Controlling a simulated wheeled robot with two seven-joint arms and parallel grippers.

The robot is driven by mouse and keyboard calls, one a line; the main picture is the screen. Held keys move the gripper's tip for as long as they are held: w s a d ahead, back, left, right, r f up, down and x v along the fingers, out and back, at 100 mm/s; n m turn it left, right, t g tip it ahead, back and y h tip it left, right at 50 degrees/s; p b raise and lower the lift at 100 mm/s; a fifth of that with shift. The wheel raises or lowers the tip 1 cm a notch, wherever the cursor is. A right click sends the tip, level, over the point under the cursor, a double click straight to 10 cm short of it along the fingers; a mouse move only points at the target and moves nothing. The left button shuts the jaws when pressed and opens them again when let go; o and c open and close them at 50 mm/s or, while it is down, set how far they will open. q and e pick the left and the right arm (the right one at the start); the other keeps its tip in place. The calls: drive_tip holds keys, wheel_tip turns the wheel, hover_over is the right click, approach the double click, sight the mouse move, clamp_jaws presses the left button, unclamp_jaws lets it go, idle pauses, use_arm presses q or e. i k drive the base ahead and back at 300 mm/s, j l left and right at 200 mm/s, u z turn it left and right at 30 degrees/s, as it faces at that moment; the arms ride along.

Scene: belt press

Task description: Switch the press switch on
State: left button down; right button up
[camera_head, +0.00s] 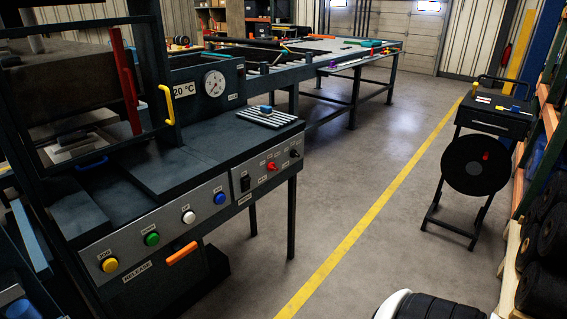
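The press (120,110) stands at the left with a grey control panel along its front edge. A black rocker switch (245,183) sits near the panel's right part; its on or off position is too small to tell. To its right are a red knob or toggle (271,166) and a black one (294,153). To its left are blue (219,198), white (188,217), green (152,239) and yellow (110,265) buttons.
An orange handle (181,253) sticks out below the panel. A pressure gauge (214,83) is above the worktop. A long workbench (350,62) runs behind. A black cart (494,120) and loaded shelves (541,225) stand at the right.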

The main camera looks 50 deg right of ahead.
sight(246, 183)
drive_tip(key=z, duration=1.4)
drive_tip(key=i+l+z, duration=0.15)
drive_tip(key=i+z, duration=0.3)
